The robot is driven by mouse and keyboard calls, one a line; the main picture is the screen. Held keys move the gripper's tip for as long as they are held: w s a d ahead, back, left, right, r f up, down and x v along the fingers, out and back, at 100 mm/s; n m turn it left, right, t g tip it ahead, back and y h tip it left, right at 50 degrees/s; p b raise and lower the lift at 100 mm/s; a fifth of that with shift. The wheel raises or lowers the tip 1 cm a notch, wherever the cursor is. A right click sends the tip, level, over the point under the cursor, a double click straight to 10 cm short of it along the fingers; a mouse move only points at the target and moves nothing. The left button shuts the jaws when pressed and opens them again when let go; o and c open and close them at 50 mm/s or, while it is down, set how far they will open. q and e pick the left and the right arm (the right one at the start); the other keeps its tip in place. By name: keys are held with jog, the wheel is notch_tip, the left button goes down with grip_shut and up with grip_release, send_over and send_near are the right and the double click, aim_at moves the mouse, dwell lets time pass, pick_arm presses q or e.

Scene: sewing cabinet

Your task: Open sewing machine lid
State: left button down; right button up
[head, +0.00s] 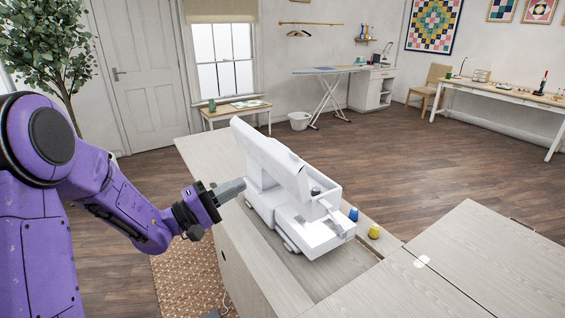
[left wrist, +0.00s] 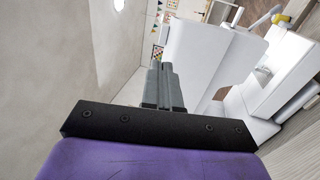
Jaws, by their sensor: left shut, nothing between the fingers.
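The white sewing machine (head: 322,232) stands on the wooden sewing cabinet (head: 250,262), in the middle of the head view. Its long white lid (head: 268,155) is tilted up over the body, with part of the inside of the machine exposed at the right. My left gripper (head: 232,188) is shut and empty at the left side of the machine, below the raised lid. In the left wrist view its closed grey fingers (left wrist: 160,85) point toward a white panel (left wrist: 205,60) of the machine. Whether the fingertips touch it, I cannot tell. My right gripper is not in view.
A blue spool (head: 353,214) and a yellow spool (head: 374,231) stand at the right of the machine. A pale wooden leaf (head: 470,255) extends at the right front. A woven rug (head: 188,275) lies on the floor left of the cabinet.

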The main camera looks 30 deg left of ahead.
aim_at(294, 155)
pick_arm(q)
jog(key=p+x, duration=0.5)
jog(key=x, duration=0.9)
jog(key=shift+f, duration=0.1)
jog(key=p+x, duration=0.2)
jog(key=x, duration=0.1)
jog(key=shift+r, duration=0.4)
jog(key=shift+w+f, duration=0.1)
